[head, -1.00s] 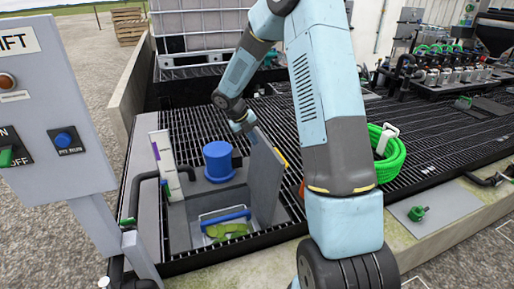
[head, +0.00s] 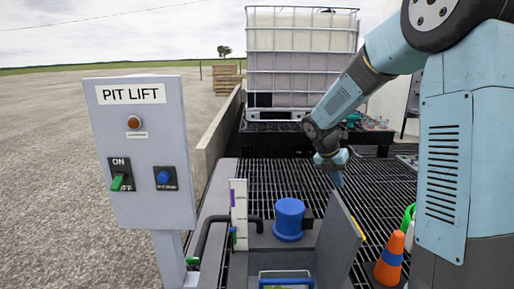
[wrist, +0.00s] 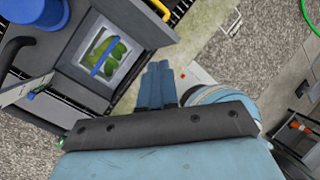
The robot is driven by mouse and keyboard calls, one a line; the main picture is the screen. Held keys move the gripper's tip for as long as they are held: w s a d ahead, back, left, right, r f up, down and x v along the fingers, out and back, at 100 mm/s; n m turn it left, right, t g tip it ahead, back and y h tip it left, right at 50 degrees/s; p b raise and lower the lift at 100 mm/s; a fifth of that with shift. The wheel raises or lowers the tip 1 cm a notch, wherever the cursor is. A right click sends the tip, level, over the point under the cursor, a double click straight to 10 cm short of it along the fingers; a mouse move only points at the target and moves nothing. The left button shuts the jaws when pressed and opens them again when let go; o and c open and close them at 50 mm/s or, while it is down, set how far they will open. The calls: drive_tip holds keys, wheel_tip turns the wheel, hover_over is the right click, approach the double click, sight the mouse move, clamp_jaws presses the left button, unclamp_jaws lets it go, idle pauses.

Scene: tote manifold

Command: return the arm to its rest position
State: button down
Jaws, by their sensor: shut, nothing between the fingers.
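My gripper (head: 337,178) hangs in the air above the grating, behind the raised grey hatch lid, with its fingers pointing down. In the wrist view its fingers (wrist: 158,86) lie together with nothing between them. My light-blue arm fills the right side of the head view and bends at a high elbow towards the gripper. From the wrist view the gripper is apart from the pit and its contents.
The open grey lid (head: 338,243) stands beside a blue capped cylinder (head: 289,219). A tote with a blue handle (wrist: 104,53) holds green items. The PIT LIFT panel (head: 140,150), caged tank (head: 300,60) and orange cone (head: 390,260) stand around.

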drive_tip(key=s+a+r+m+t+y, duration=0.1)
drive_tip(key=s+r+m, duration=0.3)
drive_tip(key=s+m, duration=0.5)
drive_tip(key=s+a+r+m+t+y, duration=0.1)
drive_tip(key=s+r+m, duration=0.3)
drive_tip(key=s+m, duration=0.6)
drive_tip(key=s+a+r+m+t+y, duration=0.1)
drive_tip(key=s+r+m, duration=0.3)
drive_tip(key=s+m, duration=0.5)
drive_tip(key=shift+s+r+t+y, duration=0.35)
drive_tip(key=shift+s+t+y, duration=0.45)
drive_tip(key=shift+s+t, duration=0.1)
